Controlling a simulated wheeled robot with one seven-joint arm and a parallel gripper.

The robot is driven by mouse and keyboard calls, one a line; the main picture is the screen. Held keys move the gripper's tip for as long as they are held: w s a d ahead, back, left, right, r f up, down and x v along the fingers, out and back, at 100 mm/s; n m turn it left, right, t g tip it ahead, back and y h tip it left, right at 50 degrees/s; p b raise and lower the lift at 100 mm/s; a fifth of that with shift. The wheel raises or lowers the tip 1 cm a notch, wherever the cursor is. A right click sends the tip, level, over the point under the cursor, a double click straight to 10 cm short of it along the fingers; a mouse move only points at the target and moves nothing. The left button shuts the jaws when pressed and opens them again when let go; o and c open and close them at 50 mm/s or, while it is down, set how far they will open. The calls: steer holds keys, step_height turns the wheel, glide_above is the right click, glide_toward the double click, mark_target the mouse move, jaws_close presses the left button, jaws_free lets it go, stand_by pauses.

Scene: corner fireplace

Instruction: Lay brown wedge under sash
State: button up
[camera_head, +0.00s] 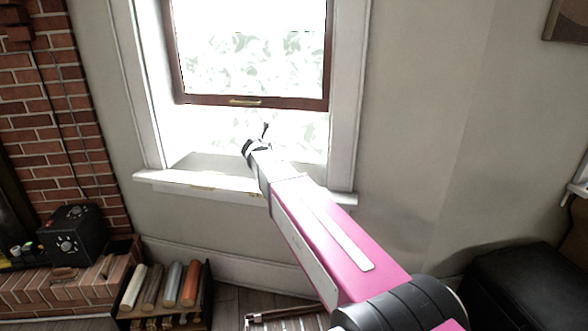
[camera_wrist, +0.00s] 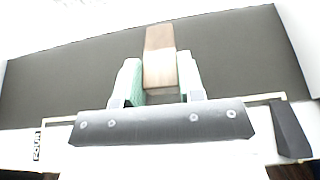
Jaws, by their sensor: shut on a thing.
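The sash (camera_head: 290,103) is a dark brown window frame with a brass-coloured handle on its bottom rail. It stands raised, with a bright gap below it. My gripper (camera_head: 264,132) is in this gap, above the white sill (camera_head: 185,178) and below the rail in the head view. In the wrist view my gripper (camera_wrist: 160,82) is shut on the brown wedge (camera_wrist: 160,62), a tan-brown block between two green finger pads. The wedge points away from the gripper over a dark grey band.
White window casing (camera_head: 345,95) bounds the opening on both sides. A brick fireplace (camera_head: 75,110) stands at left, with a black box (camera_head: 72,235) on its hearth. A rack of coloured rolls (camera_head: 160,290) sits below the window. A black seat (camera_head: 530,285) is at lower right.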

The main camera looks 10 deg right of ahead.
steer(key=shift+w+r, duration=0.1)
steer(key=shift+w, duration=0.4)
steer(key=w+d+f, duration=0.1)
steer(key=d+f, duration=0.1)
steer(key=d, duration=0.1)
steer(key=w+d+f, duration=0.1)
steer(key=d+f, duration=0.1)
steer(key=d, duration=0.1)
steer(key=w+d+f, duration=0.2)
steer(key=d, duration=0.2)
steer(key=shift+d+f, duration=0.1)
steer(key=shift+f, duration=2.3)
steer(key=o, duration=0.9)
steer(key=shift+f, duration=0.1)
steer(key=shift+s+r, duration=0.2)
steer(key=v, duration=1.1)
steer(key=shift+s, duration=0.35)
